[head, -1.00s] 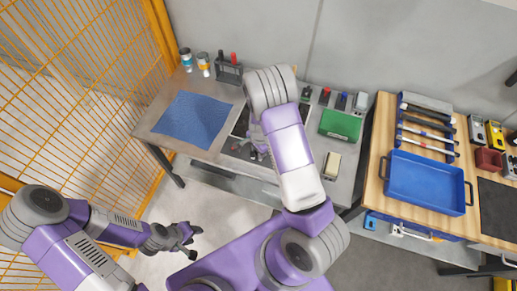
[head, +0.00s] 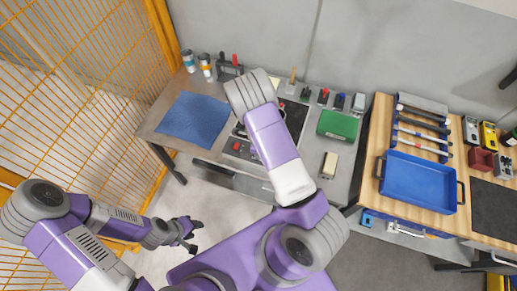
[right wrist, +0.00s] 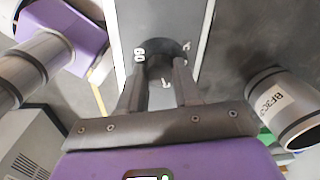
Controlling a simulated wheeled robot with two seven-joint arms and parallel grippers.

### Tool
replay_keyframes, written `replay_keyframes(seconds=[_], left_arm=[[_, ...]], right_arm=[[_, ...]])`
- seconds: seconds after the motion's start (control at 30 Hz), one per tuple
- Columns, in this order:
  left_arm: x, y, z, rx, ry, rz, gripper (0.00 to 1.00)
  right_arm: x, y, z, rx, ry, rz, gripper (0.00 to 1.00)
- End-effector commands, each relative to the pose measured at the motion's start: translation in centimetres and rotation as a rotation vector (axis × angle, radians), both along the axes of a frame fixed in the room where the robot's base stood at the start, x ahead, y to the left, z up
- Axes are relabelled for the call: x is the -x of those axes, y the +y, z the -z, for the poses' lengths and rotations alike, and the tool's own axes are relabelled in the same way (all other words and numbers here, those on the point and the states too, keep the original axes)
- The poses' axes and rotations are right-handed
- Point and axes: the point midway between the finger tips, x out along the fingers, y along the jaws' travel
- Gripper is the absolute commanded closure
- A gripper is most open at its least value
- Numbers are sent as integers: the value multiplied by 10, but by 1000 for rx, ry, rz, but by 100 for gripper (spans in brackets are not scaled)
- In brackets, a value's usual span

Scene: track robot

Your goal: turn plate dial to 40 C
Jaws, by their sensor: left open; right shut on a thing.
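The plate dial (right wrist: 165,48) is a dark round knob on a grey panel (right wrist: 128,14) in the right wrist view. White marks stand around it, one reading like 60; its pointer cannot be made out. My right gripper (right wrist: 160,76) is shut on the dial, one finger on each side. In the head view my right arm covers that gripper and the dial. The plate's dark top (head: 294,114) shows partly beside the arm. My left gripper (head: 188,232) is open and empty, low over the floor in front of the bench.
A blue cloth (head: 193,121) lies on the bench's left. A green box (head: 338,125) and a small pale-topped block (head: 329,164) stand to the right. A wooden table with a blue tray (head: 420,182) is further right. An orange mesh fence (head: 80,80) borders the left.

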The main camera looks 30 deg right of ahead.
Motion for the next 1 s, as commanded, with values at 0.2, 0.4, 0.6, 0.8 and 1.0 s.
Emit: replay_keyframes(seconds=[0.2,0.4,0.6,0.8,1.0], left_arm=[[0,0,-4,0,0,0,57],[0,0,-4,0,0,0,57],[0,0,-4,0,0,0,57],[0,0,-4,0,0,0,57],[0,0,-4,0,0,0,57]], right_arm=[[-1,0,0,0,-1,49,98],[-1,0,0,0,-2,62,98],[-1,0,0,0,-2,61,98],[-1,0,0,0,-1,60,47],[0,0,0,0,-1,60,42]])
